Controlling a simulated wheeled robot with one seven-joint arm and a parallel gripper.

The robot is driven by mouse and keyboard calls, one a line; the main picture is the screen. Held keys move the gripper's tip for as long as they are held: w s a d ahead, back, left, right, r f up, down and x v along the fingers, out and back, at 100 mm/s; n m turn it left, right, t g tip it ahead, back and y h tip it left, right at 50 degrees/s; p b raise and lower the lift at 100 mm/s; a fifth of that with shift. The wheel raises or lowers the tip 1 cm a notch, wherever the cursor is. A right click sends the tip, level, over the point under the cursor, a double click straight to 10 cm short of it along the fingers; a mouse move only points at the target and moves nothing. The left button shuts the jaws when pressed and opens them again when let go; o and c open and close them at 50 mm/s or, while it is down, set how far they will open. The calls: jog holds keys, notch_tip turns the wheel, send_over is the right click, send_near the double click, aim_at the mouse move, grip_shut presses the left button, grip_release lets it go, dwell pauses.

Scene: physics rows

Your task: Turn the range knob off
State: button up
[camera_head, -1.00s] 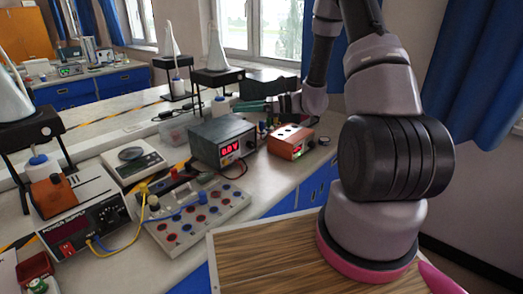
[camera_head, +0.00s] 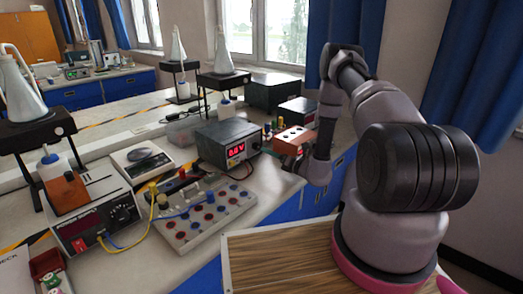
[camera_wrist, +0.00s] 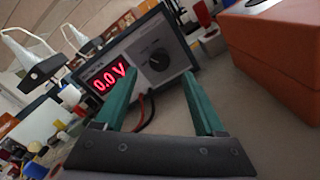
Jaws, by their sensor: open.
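A grey meter box (camera_head: 226,152) with a red display reading 0.0 V stands on the bench. In the wrist view the meter (camera_wrist: 104,55) appears tilted, with a black round knob (camera_wrist: 158,61) with a pointer mark right of the display. I cannot read its scale. My gripper (camera_wrist: 158,85) is open, with two green fingers pointing toward the meter's front. The knob shows between the fingers, beyond their tips and apart from them. Nothing is between the fingers. In the head view my wrist is at the right of the meter, and the fingers are hard to make out.
An orange box (camera_wrist: 277,45) is close on the right in the wrist view; it also shows beside my wrist in the head view (camera_head: 290,138). Red and black leads (camera_wrist: 148,106) hang at the meter's front. A board with sockets (camera_head: 207,212) lies before the meter.

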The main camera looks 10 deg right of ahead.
aim_at(259, 148)
jog(key=shift+x, duration=2.8)
grip_shut()
